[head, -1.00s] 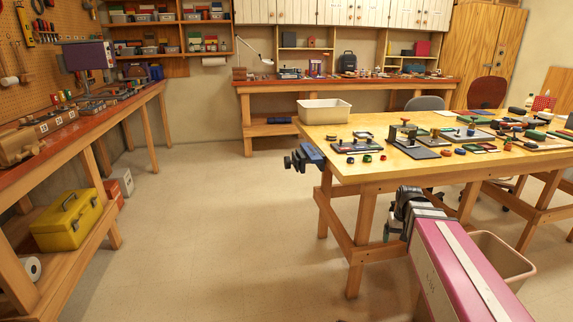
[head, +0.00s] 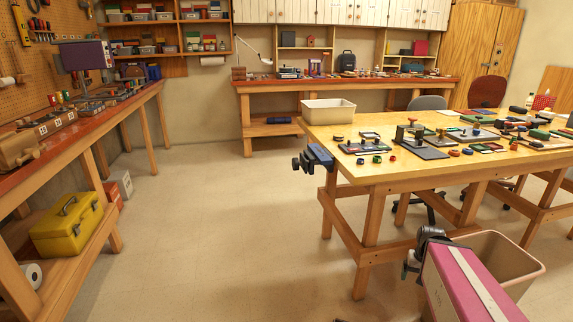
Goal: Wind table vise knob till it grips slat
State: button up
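A blue table vise (head: 319,157) is fixed at the left end of the wooden worktable, with dark parts (head: 303,163) sticking out to its left. I cannot make out the knob or a slat in its jaws at this distance. My gripper (head: 408,267) is at the lower right, in front of the worktable and well apart from the vise. It is small, dark and partly hidden by my own arm, so its fingers cannot be read.
The worktable (head: 350,178) carries several small tools and a cream tub (head: 328,113). A beige bin (head: 518,268) stands on the floor beside my arm. A yellow toolbox (head: 68,226) sits under the left bench. The floor left of the worktable is clear.

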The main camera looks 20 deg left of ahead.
aim_at(295, 164)
jog(key=j, duration=2.45)
jog(key=k+z, duration=0.05)
